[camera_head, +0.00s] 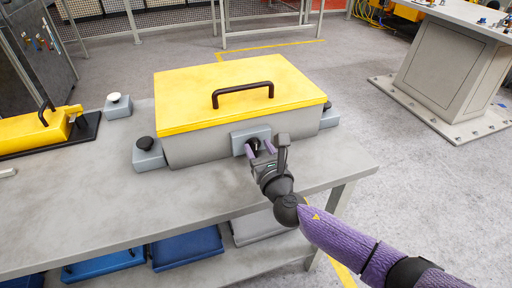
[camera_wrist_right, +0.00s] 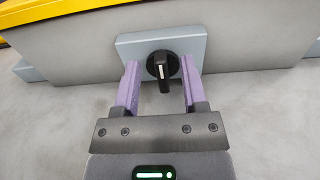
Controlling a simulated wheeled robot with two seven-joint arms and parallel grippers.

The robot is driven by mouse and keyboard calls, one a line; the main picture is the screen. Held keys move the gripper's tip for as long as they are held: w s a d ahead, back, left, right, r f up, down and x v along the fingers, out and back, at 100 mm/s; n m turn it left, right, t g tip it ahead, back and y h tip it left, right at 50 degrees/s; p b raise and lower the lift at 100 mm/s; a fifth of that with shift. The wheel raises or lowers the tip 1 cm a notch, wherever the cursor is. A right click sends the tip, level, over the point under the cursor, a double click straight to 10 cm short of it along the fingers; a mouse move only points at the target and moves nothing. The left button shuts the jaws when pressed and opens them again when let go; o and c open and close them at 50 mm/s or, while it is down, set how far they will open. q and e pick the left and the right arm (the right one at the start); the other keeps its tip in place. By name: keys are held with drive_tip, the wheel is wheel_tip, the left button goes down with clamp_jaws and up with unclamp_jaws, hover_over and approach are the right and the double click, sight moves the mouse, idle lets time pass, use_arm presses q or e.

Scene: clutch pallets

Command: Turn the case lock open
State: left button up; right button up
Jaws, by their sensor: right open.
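The case (camera_head: 205,146) is a grey box with a yellow lid (camera_head: 240,92) and a dark handle on top. The lid is closed. The case lock is a black knob (camera_wrist_right: 162,66) on a grey-blue plate (camera_wrist_right: 198,46) on the front wall of the case. A white mark on the knob stands upright and its lever points down. My right gripper (camera_head: 262,148) is open, with its two purple fingers on either side of the knob. In the right wrist view, gaps show between the fingers (camera_wrist_right: 160,85) and the knob. My left gripper is not in view.
The case stands on a grey table (camera_head: 120,205). Grey blocks with a black knob (camera_head: 147,143) and a white knob (camera_head: 117,98) stand left of it. A yellow object (camera_head: 35,127) lies on a black base farther left. Blue bins (camera_head: 187,248) sit on the shelf below.

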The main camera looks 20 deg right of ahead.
drive_tip(key=shift+w, duration=1)
clamp_jaws()
